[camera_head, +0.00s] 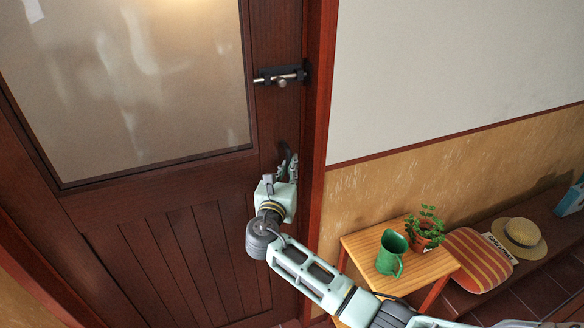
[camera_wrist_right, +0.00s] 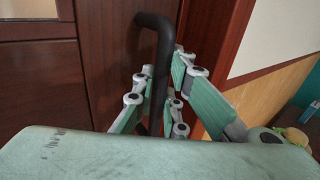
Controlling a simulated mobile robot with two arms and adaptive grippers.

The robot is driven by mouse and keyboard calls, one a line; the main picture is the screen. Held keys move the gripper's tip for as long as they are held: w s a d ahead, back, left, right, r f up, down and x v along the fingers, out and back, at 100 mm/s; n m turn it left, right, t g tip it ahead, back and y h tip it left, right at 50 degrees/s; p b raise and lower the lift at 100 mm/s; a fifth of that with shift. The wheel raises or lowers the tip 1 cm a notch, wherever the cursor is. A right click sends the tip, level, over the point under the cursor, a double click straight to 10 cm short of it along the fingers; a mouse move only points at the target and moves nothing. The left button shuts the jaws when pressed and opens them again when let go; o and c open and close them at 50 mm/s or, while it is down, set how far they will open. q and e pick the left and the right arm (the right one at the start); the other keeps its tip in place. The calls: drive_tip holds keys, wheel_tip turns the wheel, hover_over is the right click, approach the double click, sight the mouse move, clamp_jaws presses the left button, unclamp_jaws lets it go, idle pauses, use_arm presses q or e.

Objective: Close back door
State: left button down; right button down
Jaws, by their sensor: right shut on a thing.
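The back door (camera_head: 150,230) is dark red-brown wood with a frosted glass pane (camera_head: 120,80). It appears to sit in or very near its frame (camera_head: 319,130); whether it is fully flush I cannot tell. A dark bolt latch (camera_head: 281,77) is on the door's right side. My right gripper (camera_head: 287,168) is at the door's right edge below the latch. In the right wrist view, its fingers are around the black door handle (camera_wrist_right: 160,60), shut on it. The handle is mostly hidden by the gripper in the head view. My left gripper is not in view.
A small wooden table (camera_head: 430,268) right of the door holds a green pitcher (camera_head: 391,254) and a potted plant (camera_head: 426,230). A bench (camera_head: 560,213) carries a striped cushion (camera_head: 478,259) and a straw hat (camera_head: 520,238). My right arm passes close to the table.

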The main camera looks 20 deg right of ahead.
drive_tip(key=c, duration=2.2)
unclamp_jaws()
drive_tip(key=shift+s+f, duration=0.2)
drive_tip(key=shift+f, duration=0.3)
drive_tip(key=o, duration=0.4)
drive_tip(key=shift+s+r, duration=0.35)
drive_tip(key=shift+o, duration=0.2)
drive_tip(key=shift+r, duration=0.1)
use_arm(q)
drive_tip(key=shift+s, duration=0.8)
use_arm(e)
drive_tip(key=v, duration=1.2)
drive_tip(key=shift+w, duration=0.15)
